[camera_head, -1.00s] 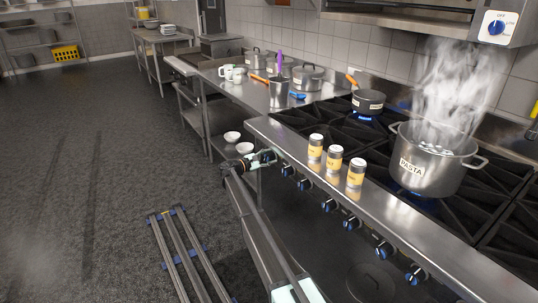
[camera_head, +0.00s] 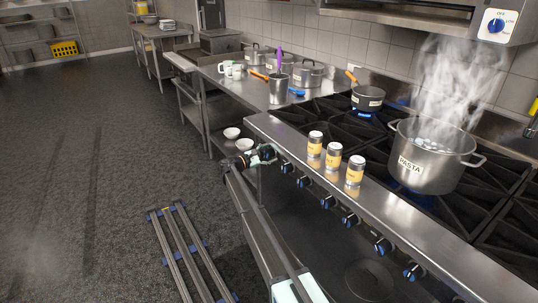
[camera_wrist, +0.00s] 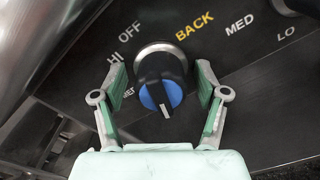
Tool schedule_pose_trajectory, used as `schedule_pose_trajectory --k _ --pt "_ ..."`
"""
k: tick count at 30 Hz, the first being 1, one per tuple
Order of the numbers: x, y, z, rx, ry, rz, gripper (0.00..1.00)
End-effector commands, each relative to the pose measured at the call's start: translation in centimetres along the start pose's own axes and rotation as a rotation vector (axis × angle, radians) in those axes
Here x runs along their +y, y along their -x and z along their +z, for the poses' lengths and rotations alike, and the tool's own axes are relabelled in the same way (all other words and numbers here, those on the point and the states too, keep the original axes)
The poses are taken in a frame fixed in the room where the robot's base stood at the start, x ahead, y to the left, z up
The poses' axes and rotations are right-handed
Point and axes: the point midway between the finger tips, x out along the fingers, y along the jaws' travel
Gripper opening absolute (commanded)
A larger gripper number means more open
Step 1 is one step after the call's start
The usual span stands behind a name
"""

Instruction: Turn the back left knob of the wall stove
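The wall stove (camera_head: 300,145) has a row of blue-and-black knobs along its front. In the wrist view a knob (camera_wrist: 160,80) sits beneath the yellow word BACK, with OFF, HI, MED and LO printed around. The white line on its blue face points down toward my palm. My gripper (camera_wrist: 161,78) is open, with one green-padded finger on each side of this knob and visible gaps between. In the head view my gripper (camera_head: 268,153) is at the left end of the knob row; the knob there is largely hidden.
A saucepan (camera_head: 367,99) sits over a blue flame on the back left burner. A steaming PASTA pot (camera_head: 428,165) stands on the right. Three yellow-labelled shakers (camera_head: 334,158) stand near the front edge. Bowls (camera_head: 232,133) are on a low shelf left of my gripper.

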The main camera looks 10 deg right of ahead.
Motion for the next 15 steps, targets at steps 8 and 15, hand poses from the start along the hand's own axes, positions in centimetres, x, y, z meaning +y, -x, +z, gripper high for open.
schedule_pose_trajectory --k 8,15 --pt "-0.1 0.4 0.0 0.0 0.0 -0.001 0.73" --pt "-0.1 3.5 0.0 0.002 0.0 0.001 0.73"
